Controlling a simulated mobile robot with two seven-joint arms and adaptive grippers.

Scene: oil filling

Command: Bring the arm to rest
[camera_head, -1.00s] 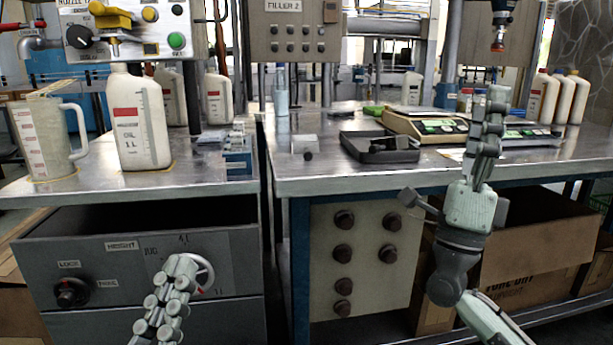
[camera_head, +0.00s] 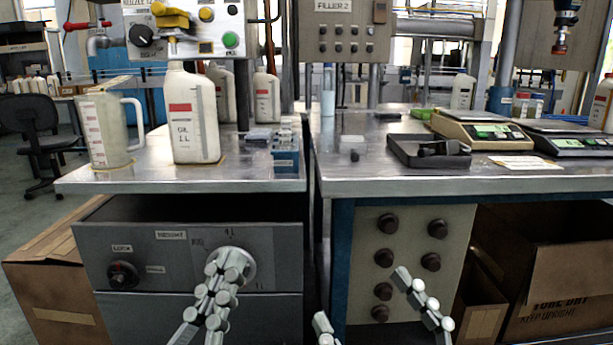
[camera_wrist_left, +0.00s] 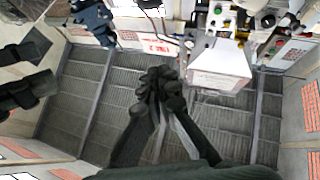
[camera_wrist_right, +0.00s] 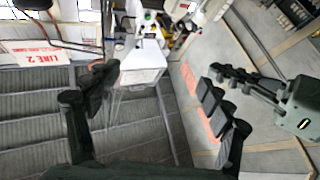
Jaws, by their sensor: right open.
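My left gripper (camera_head: 224,268) is low in the head view, in front of the height dial (camera_head: 238,262) on the left cabinet. Its fingers are together, and nothing shows between them in the left wrist view (camera_wrist_left: 160,85). Whether it touches the dial cannot be told. My right gripper (camera_head: 362,298) is at the bottom of the head view, in front of the right cabinet's knob panel (camera_head: 405,215). Its fingers are spread and empty, with floor grating between them in the right wrist view (camera_wrist_right: 150,95).
An oil bottle (camera_head: 194,120) and a clear measuring jug (camera_head: 106,135) stand on the left steel bench (camera_head: 240,175). A black tray (camera_head: 402,155) and a scale (camera_head: 470,130) sit on the right bench (camera_head: 345,180). Cardboard boxes (camera_head: 560,285) stand below.

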